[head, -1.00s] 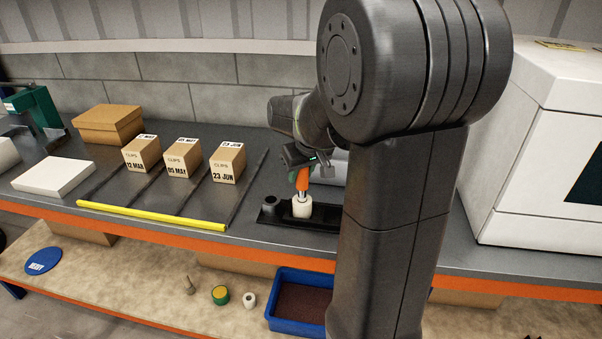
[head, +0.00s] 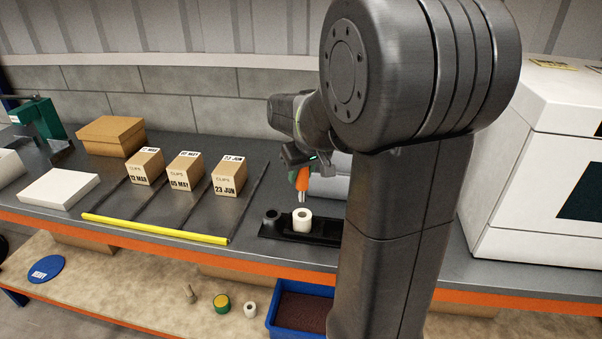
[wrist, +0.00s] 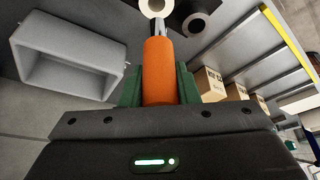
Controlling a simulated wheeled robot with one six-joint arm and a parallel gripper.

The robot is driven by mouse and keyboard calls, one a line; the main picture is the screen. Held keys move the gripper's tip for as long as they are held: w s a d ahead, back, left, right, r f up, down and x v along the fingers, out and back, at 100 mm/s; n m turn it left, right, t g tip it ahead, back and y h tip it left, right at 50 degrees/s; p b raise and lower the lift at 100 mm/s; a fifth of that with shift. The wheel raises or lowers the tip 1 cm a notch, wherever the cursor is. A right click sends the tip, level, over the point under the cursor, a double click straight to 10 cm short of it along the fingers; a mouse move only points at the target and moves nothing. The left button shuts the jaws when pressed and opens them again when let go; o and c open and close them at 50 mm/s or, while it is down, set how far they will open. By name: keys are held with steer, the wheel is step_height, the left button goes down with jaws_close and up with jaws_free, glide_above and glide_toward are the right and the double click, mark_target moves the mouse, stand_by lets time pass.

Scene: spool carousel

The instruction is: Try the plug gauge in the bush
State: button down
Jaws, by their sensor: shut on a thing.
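The plug gauge has an orange handle (head: 302,184) and a bright steel pin. My gripper (head: 298,175) is shut on the handle, with the pin pointing down. In the wrist view its green fingers flank the orange handle (wrist: 160,72). The bush is a white ring (head: 302,222) standing upright in a black holder (head: 320,239). The pin's tip is just above the bush in the head view, apart from it. In the wrist view the bush (wrist: 146,8) is cut by the top edge, its hole partly showing just beyond the pin.
Clip boxes (head: 185,172) sit in lanes behind a yellow bar (head: 155,228). A large white machine (head: 530,160) stands right. A blue tray (head: 300,307) is on the shelf below.

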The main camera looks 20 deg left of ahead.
steer(key=shift+r+p, duration=0.95)
steer(key=shift+r, duration=0.55)
steer(key=shift+f, duration=0.1)
